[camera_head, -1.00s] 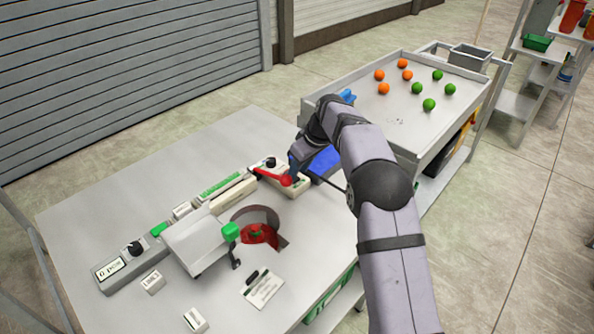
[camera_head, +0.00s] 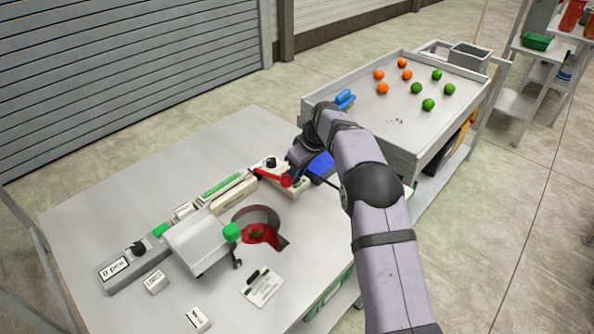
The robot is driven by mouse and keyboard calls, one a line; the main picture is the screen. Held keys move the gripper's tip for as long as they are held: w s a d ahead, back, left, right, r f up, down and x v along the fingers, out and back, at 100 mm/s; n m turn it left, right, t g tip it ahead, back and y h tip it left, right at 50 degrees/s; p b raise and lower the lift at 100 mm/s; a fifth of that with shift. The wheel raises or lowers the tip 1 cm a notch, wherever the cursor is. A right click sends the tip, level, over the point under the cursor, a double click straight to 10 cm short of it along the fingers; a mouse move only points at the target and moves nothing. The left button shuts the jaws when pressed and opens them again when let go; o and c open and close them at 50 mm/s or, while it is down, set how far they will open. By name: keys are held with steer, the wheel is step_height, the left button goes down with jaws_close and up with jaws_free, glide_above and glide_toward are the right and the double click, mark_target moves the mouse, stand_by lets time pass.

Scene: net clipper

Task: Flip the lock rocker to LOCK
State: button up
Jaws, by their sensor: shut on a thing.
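A red lever (camera_head: 273,175) lies across the beige and black control block (camera_head: 268,163) on the far part of the grey table (camera_head: 110,190). My gripper (camera_head: 291,177) is at the lever's right end, pointing down. It looks shut on that red end, though my wrist hides part of the fingers. A small green patch (camera_head: 298,183) shows on the block beside it. I cannot tell for certain which part is the lock rocker, and no LOCK lettering is readable.
A printed card (camera_head: 264,287) lies in front. A tray cart (camera_head: 405,145) with orange and green balls stands behind my arm.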

steer(key=shift+w+a+r+p, duration=0.1)
steer(key=shift+r+p, duration=0.3)
steer(key=shift+p, duration=1.35)
steer(key=shift+f+g+h+p, duration=0.25)
steer(key=shift+g+h+p, duration=0.15)
steer(key=o, duration=0.8)
steer(key=shift+b+v, duration=1.2)
steer(key=shift+v, duration=2.45)
